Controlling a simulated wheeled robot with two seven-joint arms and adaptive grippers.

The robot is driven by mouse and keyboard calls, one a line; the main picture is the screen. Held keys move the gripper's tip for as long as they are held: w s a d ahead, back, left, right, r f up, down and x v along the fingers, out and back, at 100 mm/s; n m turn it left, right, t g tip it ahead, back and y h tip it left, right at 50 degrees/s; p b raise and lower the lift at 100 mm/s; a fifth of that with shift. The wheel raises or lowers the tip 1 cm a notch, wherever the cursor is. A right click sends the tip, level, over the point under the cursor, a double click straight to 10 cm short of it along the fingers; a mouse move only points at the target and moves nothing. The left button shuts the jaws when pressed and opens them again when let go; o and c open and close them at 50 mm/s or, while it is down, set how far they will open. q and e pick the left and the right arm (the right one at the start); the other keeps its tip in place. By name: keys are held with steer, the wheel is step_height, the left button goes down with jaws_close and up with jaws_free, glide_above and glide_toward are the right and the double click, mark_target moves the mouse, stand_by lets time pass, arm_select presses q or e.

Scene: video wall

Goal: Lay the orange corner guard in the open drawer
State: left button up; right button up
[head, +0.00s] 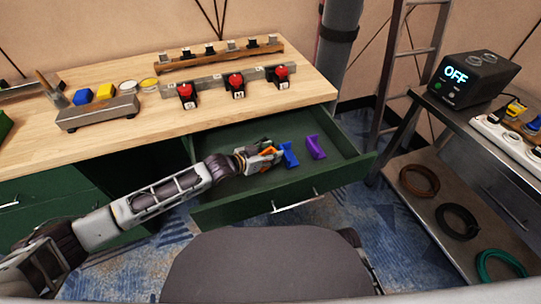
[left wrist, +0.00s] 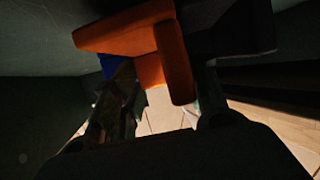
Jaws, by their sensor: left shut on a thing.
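The open green drawer (head: 343,184) is pulled out below the wooden worktop. My left gripper (head: 268,155) reaches in from the left over the drawer's inside and is shut on the orange corner guard (head: 267,150), partly hidden by the fingers. In the left wrist view the orange corner guard (left wrist: 173,65) is large and L-shaped between the fingers. I cannot tell whether it touches the drawer floor. A blue corner guard (head: 289,155) lies in the drawer just right of the gripper; a bit of blue also shows in the wrist view (left wrist: 108,66). My right gripper is not in view.
A purple corner guard (head: 315,147) lies in the drawer right of the blue one. The worktop (head: 140,146) above holds several red-button switches (head: 236,87) and a tray. A grey seat (head: 262,265) stands before the drawer. A metal cart (head: 440,150) stands at right.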

arm_select(q)
steer(key=shift+f, duration=0.4)
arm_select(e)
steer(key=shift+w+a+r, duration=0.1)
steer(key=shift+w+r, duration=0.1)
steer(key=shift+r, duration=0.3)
arm_select(q)
steer(key=shift+f, duration=0.1)
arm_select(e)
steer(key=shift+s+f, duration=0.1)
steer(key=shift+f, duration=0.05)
arm_select(q)
steer(key=o, duration=1)
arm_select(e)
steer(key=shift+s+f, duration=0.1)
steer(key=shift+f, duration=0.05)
arm_select(q)
steer(key=shift+o, duration=0.2)
